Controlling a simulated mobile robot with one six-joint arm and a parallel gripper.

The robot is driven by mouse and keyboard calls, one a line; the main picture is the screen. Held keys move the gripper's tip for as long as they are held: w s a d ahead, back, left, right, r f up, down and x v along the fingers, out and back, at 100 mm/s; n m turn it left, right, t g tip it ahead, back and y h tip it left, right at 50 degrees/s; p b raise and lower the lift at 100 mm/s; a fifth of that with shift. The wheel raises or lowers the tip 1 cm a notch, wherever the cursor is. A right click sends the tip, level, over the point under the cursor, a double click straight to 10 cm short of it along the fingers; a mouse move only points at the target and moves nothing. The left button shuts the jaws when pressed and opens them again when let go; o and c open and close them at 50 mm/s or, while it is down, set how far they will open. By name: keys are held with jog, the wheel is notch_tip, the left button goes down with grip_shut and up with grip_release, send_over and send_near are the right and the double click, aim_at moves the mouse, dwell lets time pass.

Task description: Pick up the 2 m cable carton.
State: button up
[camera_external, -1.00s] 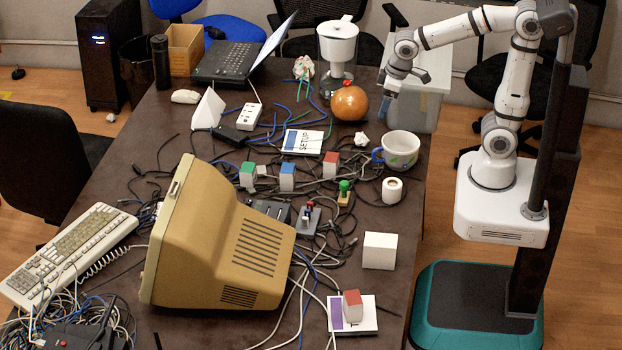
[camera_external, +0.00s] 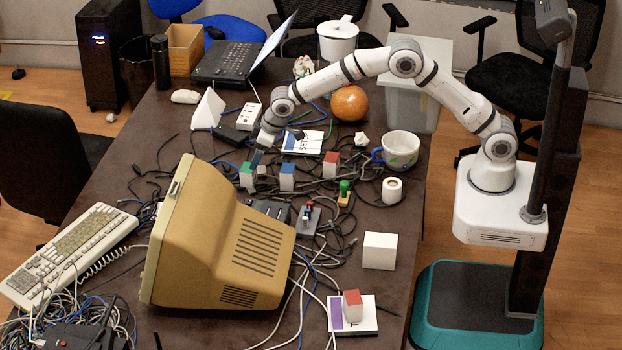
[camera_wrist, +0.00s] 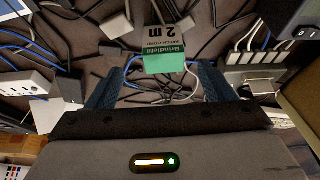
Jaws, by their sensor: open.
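The 2 m cable carton (camera_external: 247,181) is a small box with a green end among cables on the table. In the wrist view the carton (camera_wrist: 164,62) shows its printed "2 m" and green part, just beyond and between my fingertips. My gripper (camera_external: 257,157) is open, just above and beside the carton in the external view. In the wrist view the two blue fingers of my gripper (camera_wrist: 158,76) are spread wide with nothing between them. I cannot tell whether they touch the carton.
A blue carton (camera_external: 288,177) and a red carton (camera_external: 331,165) stand to the right. The beige monitor (camera_external: 215,240) is close in front. A white power strip (camera_external: 249,117) and the SETUP card (camera_external: 303,142) lie behind. Loose cables cover the surface around.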

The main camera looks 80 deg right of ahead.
aim_at(248, 172)
jog(key=x, duration=0.5)
jog(key=p+x, duration=0.1)
jog(key=x, duration=0.2)
jog(key=shift+w+a, duration=0.25)
jog(key=shift+w, duration=0.1)
jog(key=shift+c, duration=0.2)
jog(key=c, duration=1.1)
